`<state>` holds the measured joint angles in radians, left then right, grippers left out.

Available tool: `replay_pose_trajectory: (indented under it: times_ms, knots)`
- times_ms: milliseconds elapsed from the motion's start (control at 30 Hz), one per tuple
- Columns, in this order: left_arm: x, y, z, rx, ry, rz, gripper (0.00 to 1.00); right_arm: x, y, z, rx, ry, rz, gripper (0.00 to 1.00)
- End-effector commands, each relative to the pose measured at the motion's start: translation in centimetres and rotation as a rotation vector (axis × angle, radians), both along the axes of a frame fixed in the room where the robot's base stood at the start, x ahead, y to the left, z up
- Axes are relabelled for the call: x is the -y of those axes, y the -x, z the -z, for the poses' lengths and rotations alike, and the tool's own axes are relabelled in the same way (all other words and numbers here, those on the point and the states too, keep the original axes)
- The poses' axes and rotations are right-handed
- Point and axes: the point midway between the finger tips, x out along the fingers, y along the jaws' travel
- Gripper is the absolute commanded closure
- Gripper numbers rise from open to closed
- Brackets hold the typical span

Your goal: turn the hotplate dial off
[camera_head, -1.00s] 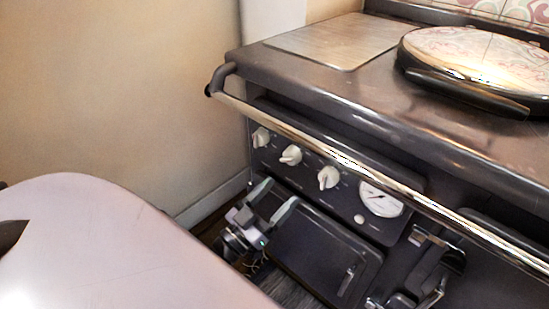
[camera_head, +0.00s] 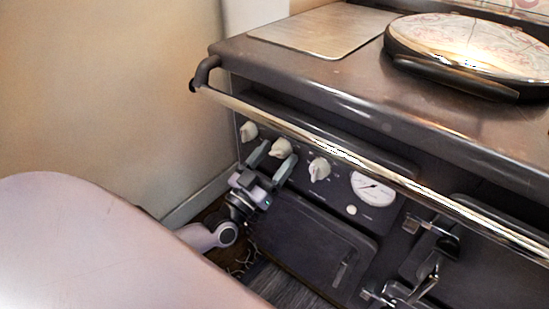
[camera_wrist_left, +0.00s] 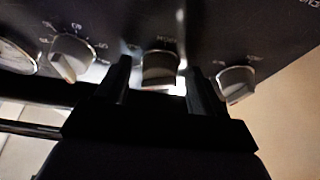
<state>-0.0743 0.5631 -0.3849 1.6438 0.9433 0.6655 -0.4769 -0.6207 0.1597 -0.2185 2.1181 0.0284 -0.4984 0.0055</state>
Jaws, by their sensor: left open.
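Three pale dials sit in a row on the dark stove's front panel: a left dial (camera_head: 248,131), a middle dial (camera_head: 279,148) and a right dial (camera_head: 319,169). Their markings are too small to tell which is the hotplate dial. My left gripper (camera_head: 270,161) is open and empty, just below and in front of the middle dial. In the left wrist view, the middle dial (camera_wrist_left: 159,68) shows between the fingertips of my gripper (camera_wrist_left: 163,78); I cannot tell whether they touch it. The other dials (camera_wrist_left: 70,58) (camera_wrist_left: 236,82) lie outside the fingers. My right gripper is not in view.
A round white gauge (camera_head: 372,188) is right of the dials. A shiny rail (camera_head: 330,150) runs along the stove front, above and ahead of the panel. Oven doors (camera_head: 310,235) with metal latches (camera_head: 432,240) are below. A bare wall (camera_head: 110,90) stands left.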

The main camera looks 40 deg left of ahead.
Motion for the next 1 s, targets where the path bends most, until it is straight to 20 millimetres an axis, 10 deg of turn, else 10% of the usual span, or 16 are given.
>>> replay_pose_trajectory:
  times_ms: [167, 367, 1000]
  knots:
    - [0.02, 0.00, 0.01, 0.000, 0.001, 0.000, 0.32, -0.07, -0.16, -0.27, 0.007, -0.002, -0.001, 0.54]
    - [0.02, 0.01, -0.01, 0.000, 0.001, 0.000, 0.88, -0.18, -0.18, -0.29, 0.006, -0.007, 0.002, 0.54]
    - [0.35, 0.06, -0.37, -0.018, 0.231, -0.002, 0.88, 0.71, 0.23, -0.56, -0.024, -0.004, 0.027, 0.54]
